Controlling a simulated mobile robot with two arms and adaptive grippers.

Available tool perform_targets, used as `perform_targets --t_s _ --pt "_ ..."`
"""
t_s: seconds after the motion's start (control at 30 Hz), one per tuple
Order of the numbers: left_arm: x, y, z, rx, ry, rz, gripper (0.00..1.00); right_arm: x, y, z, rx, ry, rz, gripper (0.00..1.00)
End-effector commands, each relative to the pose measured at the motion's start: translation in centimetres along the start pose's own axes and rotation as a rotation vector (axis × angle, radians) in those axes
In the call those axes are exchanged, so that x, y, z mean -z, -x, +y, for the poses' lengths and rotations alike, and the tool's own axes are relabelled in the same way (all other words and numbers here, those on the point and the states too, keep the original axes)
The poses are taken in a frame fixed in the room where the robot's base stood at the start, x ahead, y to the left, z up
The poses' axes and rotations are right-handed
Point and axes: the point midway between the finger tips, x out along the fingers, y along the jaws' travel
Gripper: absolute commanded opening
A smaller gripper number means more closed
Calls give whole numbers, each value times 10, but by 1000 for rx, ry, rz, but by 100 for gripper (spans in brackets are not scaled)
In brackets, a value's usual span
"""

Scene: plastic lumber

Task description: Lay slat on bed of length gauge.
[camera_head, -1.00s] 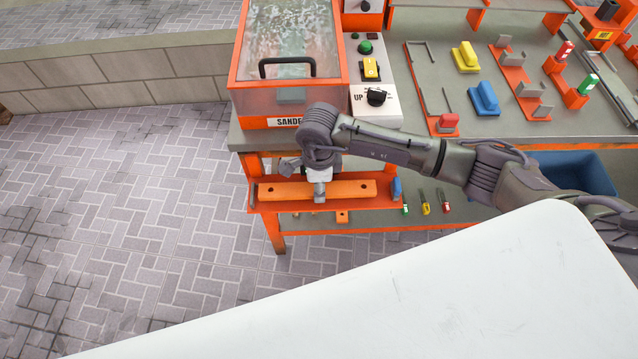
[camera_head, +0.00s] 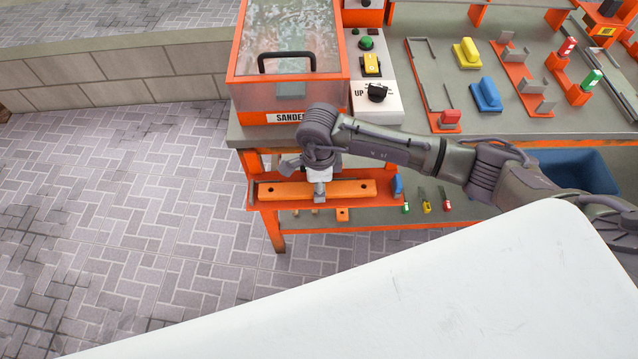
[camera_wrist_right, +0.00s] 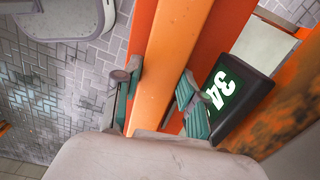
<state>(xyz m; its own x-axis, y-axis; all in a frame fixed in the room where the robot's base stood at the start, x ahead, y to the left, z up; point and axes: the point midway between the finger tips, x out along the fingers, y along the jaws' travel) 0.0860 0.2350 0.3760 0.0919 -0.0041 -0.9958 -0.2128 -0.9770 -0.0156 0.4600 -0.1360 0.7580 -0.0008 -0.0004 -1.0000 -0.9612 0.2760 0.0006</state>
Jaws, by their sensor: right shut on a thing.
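The slat is an orange bar (camera_head: 345,188) with a hole near each end, lying level and lengthwise along the length gauge's darker orange bed (camera_head: 252,200) at the bench front. In the right wrist view the slat (camera_wrist_right: 172,55) runs between my green-grey fingers, with the bed (camera_wrist_right: 228,30) beside it. My right gripper (camera_head: 319,190) is shut on the slat near its middle. I cannot tell whether the slat touches the bed. The gauge's black display (camera_wrist_right: 235,100) reads "34" in the wrist view. My left gripper is not in view.
A sander box (camera_head: 290,90) with a clear lid stands on the bench above the gauge. A blue piece (camera_head: 397,186) is at the bed's right end. Coloured tools (camera_head: 426,200) lie on the lower shelf, and a blue bin (camera_head: 570,172) is farther right. Paved floor lies left.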

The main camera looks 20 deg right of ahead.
Motion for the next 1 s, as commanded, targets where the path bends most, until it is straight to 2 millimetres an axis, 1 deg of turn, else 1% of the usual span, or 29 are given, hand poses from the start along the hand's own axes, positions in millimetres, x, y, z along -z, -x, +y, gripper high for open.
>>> perform_targets --t_s 0.17,0.2,0.37,0.63,0.73,0.87,1.0 --pt "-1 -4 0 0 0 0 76 0 -4 0 1 0 0 0" --pt "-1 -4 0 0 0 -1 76 0 -4 0 1 0 -1 43" --pt "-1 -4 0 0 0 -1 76 0 -4 0 1 0 0 69" --pt "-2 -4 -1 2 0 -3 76 0 -3 -1 2 -1 0 70" --pt "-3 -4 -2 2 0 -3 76 0 2 -2 4 -1 -2 70" --pt "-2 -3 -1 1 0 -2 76 -1 21 -2 6 0 -4 70" --pt "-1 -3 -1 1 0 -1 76 0 51 -2 6 0 -3 70"
